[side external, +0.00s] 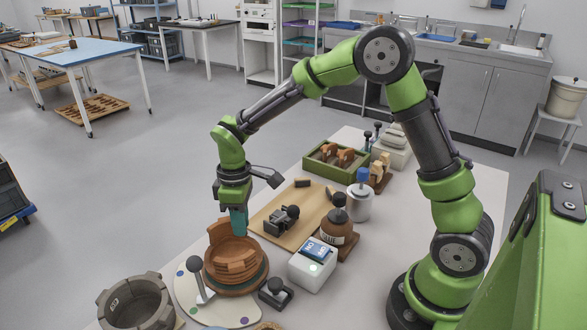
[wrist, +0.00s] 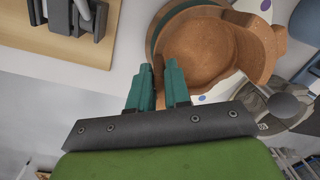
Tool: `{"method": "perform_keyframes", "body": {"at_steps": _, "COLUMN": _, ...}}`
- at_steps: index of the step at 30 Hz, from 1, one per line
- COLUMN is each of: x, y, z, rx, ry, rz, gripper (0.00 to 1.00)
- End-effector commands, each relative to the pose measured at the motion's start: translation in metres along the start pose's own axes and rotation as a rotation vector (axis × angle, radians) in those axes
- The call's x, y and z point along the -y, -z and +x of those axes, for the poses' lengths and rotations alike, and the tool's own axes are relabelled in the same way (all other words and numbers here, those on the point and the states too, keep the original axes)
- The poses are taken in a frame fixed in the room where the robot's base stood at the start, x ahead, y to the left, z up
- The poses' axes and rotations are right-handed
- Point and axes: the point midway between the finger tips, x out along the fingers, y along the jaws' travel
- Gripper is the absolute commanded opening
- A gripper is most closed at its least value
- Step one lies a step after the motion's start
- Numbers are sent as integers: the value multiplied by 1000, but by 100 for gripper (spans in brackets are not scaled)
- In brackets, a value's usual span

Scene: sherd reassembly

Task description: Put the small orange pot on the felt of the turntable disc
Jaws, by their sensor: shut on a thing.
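The small orange pot (side external: 232,262) is a round, open bowl with an uneven, broken-looking rim, higher at the back left. It stands upright over the turntable disc (side external: 235,291), and a dark green felt edge (side external: 264,277) shows around its lower side. Whether its base touches the felt is hard to tell. My gripper (side external: 238,222) points down at the pot's back rim, its teal fingers shut on the wall. In the wrist view the fingers (wrist: 160,78) meet the pot's rim (wrist: 215,48), and felt shows beyond it (wrist: 153,22). The pot's underside is hidden.
A ball-topped lever (side external: 197,272) stands close left of the pot, over a pale spotted board (side external: 222,313). A grey notched vessel (side external: 136,304) is at front left.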

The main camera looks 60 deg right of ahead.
Motion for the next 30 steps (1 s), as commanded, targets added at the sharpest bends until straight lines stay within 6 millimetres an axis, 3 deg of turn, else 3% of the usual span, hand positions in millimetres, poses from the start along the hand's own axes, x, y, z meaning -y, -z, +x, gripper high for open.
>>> {"method": "perform_keyframes", "body": {"at_steps": 12, "x": 0, "y": 1, "z": 6, "rx": -2, "ry": 0, "rz": 1, "gripper": 0}}
{"method": "perform_keyframes", "body": {"at_steps": 13, "x": 0, "y": 0, "z": 6, "rx": 0, "ry": 0, "rz": 1, "gripper": 20}}
{"method": "perform_keyframes", "body": {"at_steps": 18, "x": 0, "y": 0, "z": 6, "rx": -1, "ry": 0, "rz": 1, "gripper": 43}}
{"method": "perform_keyframes", "body": {"at_steps": 26, "x": 0, "y": 0, "z": 5, "rx": -1, "ry": -1, "rz": 1, "gripper": 43}}
{"method": "perform_keyframes", "body": {"at_steps": 30, "x": -1, "y": 1, "z": -6, "rx": -4, "ry": -3, "rz": 0, "gripper": 43}}
